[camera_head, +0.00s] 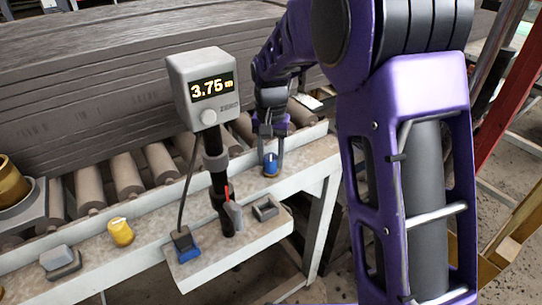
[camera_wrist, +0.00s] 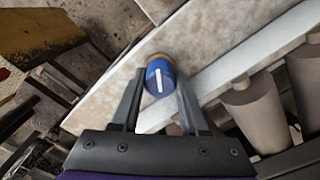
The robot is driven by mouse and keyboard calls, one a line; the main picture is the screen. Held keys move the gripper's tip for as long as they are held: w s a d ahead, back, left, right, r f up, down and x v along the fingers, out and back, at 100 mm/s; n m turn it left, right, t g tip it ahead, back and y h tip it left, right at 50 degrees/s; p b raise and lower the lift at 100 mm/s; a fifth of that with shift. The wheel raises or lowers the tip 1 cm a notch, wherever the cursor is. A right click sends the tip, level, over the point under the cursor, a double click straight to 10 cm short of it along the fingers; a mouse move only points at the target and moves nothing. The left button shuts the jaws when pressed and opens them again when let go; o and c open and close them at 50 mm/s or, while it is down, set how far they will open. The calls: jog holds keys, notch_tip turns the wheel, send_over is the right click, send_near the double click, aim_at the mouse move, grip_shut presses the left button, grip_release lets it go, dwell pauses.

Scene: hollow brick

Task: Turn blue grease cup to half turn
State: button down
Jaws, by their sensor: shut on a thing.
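The blue grease cup (camera_head: 271,163) stands on the pale ledge (camera_head: 302,155) beside the rollers, near the ledge's right end. It also shows in the wrist view (camera_wrist: 159,77), with a white line on its blue top and a brass-coloured rim at its base. The white line stands nearly upright in that view, leaning slightly. My gripper (camera_head: 268,150) reaches down from above with its fingers on either side of the cup. In the wrist view my gripper (camera_wrist: 160,92) is shut on the cup.
A display post reading 3.75 m (camera_head: 207,88) stands left of my gripper. A yellow cup (camera_head: 120,232) with a white mark sits on the ledge further left. A blue-based connector (camera_head: 185,245) and a small grey block (camera_head: 265,211) lie on the lower shelf. Grey rollers (camera_head: 161,162) run behind the ledge.

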aim_at(271, 156)
jog(key=m, duration=0.5)
jog(key=shift+m, duration=0.3)
jog(key=m, duration=0.5)
dwell(0.4)
jog(key=shift+c, duration=2.1)
grip_release()
notch_tip(271, 156, up, 18)
jog(key=shift+f, duration=0.25)
